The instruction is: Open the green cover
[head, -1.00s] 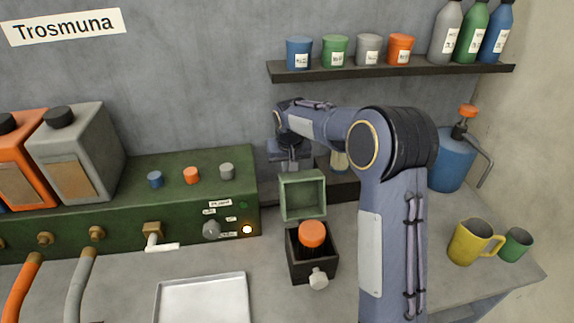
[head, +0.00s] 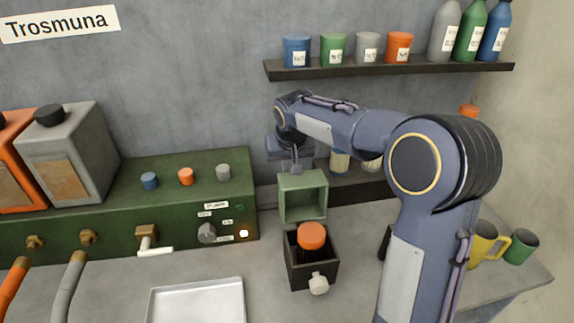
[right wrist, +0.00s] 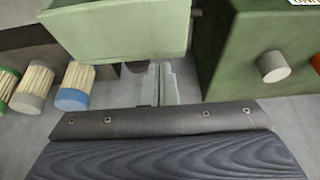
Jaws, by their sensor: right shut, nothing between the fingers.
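The green cover (head: 303,196) stands up at the back of a small dark box (head: 312,268), its hollow inside facing me. It is open, and an orange-capped item (head: 311,237) shows inside the box. My right gripper (head: 296,166) is shut and empty, fingers pointing down just behind the cover's upper edge. In the right wrist view the closed fingers (right wrist: 166,86) are beside the green cover (right wrist: 120,30); whether they touch it I cannot tell. My left gripper is not in view.
A green machine (head: 130,190) with knobs and taps stands left of the box. A metal tray (head: 197,302) lies in front. A shelf (head: 390,69) with cups and bottles hangs above. A yellow mug (head: 484,240) and green cup (head: 521,246) stand at right.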

